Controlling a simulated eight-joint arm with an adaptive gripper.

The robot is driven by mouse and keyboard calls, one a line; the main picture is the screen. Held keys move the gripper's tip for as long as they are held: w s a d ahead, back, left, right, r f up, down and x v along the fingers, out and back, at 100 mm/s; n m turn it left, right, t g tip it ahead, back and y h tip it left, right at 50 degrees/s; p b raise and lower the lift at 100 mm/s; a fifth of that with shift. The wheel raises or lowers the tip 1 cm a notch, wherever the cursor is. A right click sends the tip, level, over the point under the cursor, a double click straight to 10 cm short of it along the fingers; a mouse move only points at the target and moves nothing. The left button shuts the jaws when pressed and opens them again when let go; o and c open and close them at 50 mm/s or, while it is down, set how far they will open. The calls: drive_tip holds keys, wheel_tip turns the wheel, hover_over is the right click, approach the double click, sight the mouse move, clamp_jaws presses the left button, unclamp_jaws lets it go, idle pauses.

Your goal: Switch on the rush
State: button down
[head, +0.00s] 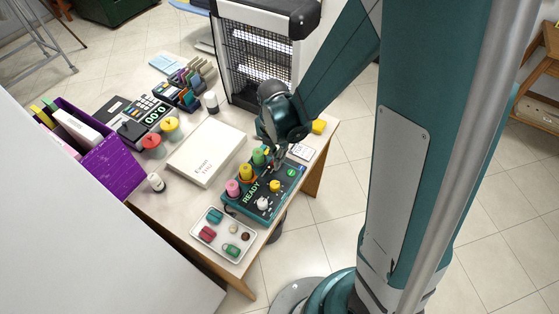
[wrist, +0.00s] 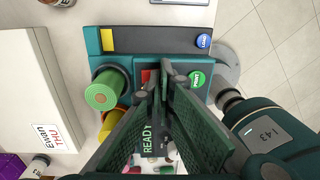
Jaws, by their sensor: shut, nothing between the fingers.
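A teal machine (head: 284,186) with a lit READY display (head: 251,193) stands at the table's right edge. It carries a green button (wrist: 196,79), a blue button (wrist: 203,41), a yellow knob (head: 275,186) and a white knob (head: 263,203). My gripper (wrist: 167,75) is shut and empty, its fingertips over the machine between a small red part (wrist: 147,77) and the green button. I cannot tell whether the tips touch anything. No label reading rush is legible, and the fingers hide part of the panel.
Green (wrist: 102,92), yellow (head: 246,173) and pink (head: 232,187) spools stand along the machine's left side. A white box (head: 207,152) lies to the left. A tray (head: 196,235) of small items sits in front.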

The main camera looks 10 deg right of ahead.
drive_tip(key=shift+w+a+r, duration=0.1)
drive_tip(key=shift+w+a, duration=0.1)
drive_tip(key=shift+a, duration=0.05)
drive_tip(key=shift+r, duration=0.15)
idle(0.3)
drive_tip(key=shift+s+d+r+p, duration=0.1)
drive_tip(key=shift+r+p, duration=0.5)
drive_tip(key=shift+r, duration=0.55)
drive_tip(key=shift+s+d+r+p, duration=0.1)
drive_tip(key=shift+r+p, duration=0.5)
drive_tip(key=shift+r, duration=0.5)
wheel_tip(320, 180, up, 9)
drive_tip(key=p, duration=0.1)
drive_tip(key=shift+s+d, duration=0.35)
drive_tip(key=shift+d, duration=0.05)
drive_tip(key=shift+r, duration=0.15)
